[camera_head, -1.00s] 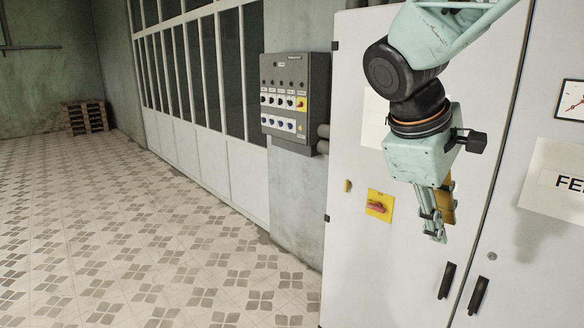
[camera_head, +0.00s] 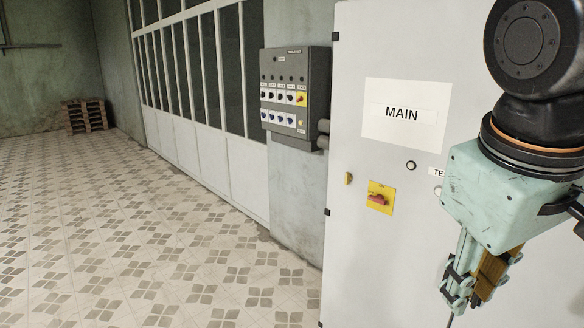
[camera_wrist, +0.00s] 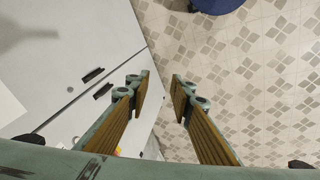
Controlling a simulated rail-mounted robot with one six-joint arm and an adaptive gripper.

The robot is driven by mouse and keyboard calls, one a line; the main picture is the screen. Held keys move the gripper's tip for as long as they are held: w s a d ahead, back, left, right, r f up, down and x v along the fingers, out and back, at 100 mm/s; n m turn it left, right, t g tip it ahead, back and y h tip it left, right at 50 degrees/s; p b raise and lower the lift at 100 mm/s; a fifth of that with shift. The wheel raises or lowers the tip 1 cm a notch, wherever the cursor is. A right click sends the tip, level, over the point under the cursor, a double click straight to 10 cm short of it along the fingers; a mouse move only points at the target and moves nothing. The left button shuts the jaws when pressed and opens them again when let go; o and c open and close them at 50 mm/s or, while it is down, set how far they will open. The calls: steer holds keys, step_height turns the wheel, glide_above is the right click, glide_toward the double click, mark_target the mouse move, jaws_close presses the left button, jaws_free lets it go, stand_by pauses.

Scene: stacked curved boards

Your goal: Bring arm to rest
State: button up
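My gripper (camera_head: 470,290) hangs down from my arm at the right side of the head view, in front of the white cabinet (camera_head: 395,245). It is pale green with brown finger pads. In the wrist view my gripper (camera_wrist: 161,92) shows its two fingers apart with nothing between them, so it is open and empty. Beyond the fingertips are the tiled floor and the cabinet face. The gripper touches nothing that I can see.
The cabinet carries a "MAIN" label (camera_head: 402,113) and a red-and-yellow switch (camera_head: 380,198). A grey control box (camera_head: 295,100) hangs on the wall. A wooden pallet (camera_head: 85,116) stands far left. A blue round object (camera_wrist: 216,4) shows at the wrist view's top. The tiled floor is clear at left.

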steer(key=s+a+f+m+t+y+b, duration=0.1)
steer(key=s+a+f+m+y, duration=0.1)
steer(key=s, duration=0.6)
steer(key=shift+a+f+m+b, duration=0.45)
steer(key=shift+a+f, duration=0.3)
steer(key=shift+a, duration=0.3)
